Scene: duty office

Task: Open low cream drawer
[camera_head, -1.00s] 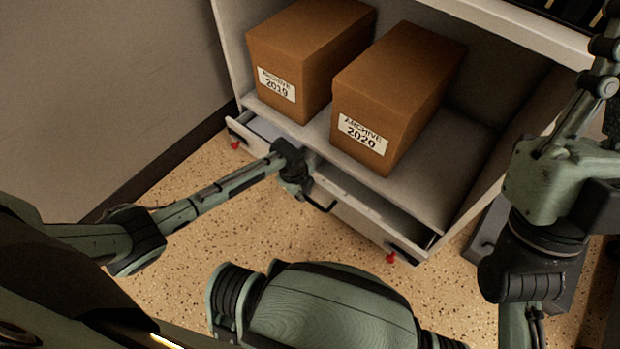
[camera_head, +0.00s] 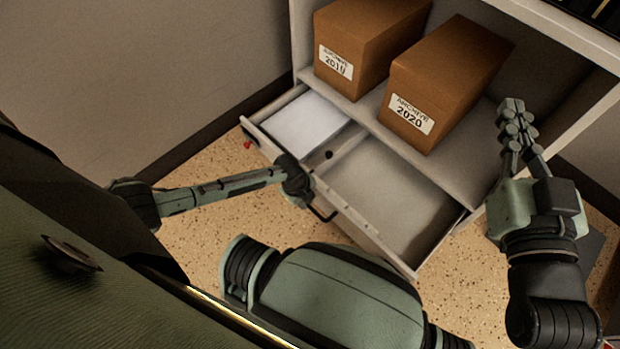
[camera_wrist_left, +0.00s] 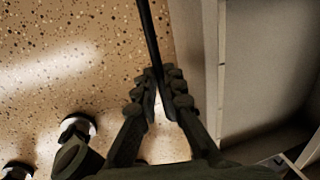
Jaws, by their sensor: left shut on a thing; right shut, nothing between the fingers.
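The low cream drawer (camera_head: 369,236) stands pulled well out below the cabinet shelf, with its inside showing in the head view. A white stack, perhaps paper, (camera_head: 306,126) lies in its left part. The right part looks empty. My left gripper (camera_head: 299,190) is at the middle of the drawer front, and its fingers are partly hidden by the hand. In the left wrist view its fingertips (camera_wrist_left: 157,82) are shut on the dark bar handle (camera_wrist_left: 147,30), beside the drawer front. My right gripper (camera_head: 514,122) is shut and empty, raised at the right in front of the cabinet.
Two brown archive boxes (camera_head: 343,67) (camera_head: 428,110) stand on the shelf above the drawer. A wall (camera_head: 130,70) is at the left. Speckled floor (camera_head: 195,240) is free in front of the drawer. A small red thing (camera_head: 247,145) shows near the drawer's left corner.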

